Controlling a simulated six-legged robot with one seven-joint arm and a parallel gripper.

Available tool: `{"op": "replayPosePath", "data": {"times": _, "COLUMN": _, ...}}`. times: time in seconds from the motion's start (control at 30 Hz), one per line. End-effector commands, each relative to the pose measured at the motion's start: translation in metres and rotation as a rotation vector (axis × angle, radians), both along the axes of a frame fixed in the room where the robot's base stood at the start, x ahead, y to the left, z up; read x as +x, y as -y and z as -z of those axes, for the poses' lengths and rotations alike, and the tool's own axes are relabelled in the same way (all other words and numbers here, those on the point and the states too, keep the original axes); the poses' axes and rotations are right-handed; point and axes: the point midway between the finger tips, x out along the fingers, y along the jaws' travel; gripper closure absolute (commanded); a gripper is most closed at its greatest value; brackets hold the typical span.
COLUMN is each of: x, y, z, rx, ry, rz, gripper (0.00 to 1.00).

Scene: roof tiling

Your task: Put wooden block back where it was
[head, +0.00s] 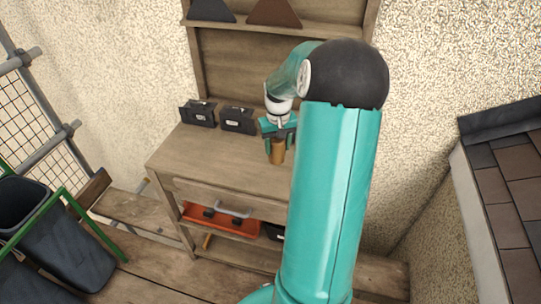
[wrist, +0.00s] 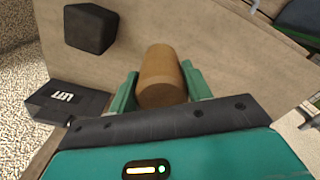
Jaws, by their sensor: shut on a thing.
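The wooden block (head: 277,154) is a brown, round-sided piece over the workbench top (head: 180,148) in the head view. My gripper (head: 278,142) is shut on it, with one teal finger on each side. In the wrist view the wooden block (wrist: 160,78) sits between the two fingers of my gripper (wrist: 159,86). The block points down toward the bench; I cannot tell whether its lower end touches the wood.
Two dark boxes (head: 198,113) (head: 237,120) stand at the bench's back left. A black faceted object (wrist: 90,28) lies on the bench in the wrist view. The bench's front left is clear.

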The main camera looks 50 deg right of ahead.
Motion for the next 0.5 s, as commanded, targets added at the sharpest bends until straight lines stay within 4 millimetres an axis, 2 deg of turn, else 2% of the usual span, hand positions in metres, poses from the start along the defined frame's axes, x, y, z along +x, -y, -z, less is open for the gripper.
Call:
{"op": "replayPosePath", "data": {"times": 0.03, "x": 0.006, "y": -0.003, "z": 0.007, "rx": 0.003, "ry": 0.001, "rz": -0.002, "gripper": 0.74}}
{"op": "replayPosePath", "data": {"times": 0.3, "x": 0.023, "y": -0.011, "z": 0.026, "rx": 0.002, "ry": 0.001, "rz": -0.003, "gripper": 0.74}}
{"op": "replayPosePath", "data": {"times": 0.5, "x": 0.022, "y": -0.010, "z": 0.054, "rx": 0.001, "ry": 0.000, "rz": -0.001, "gripper": 0.74}}
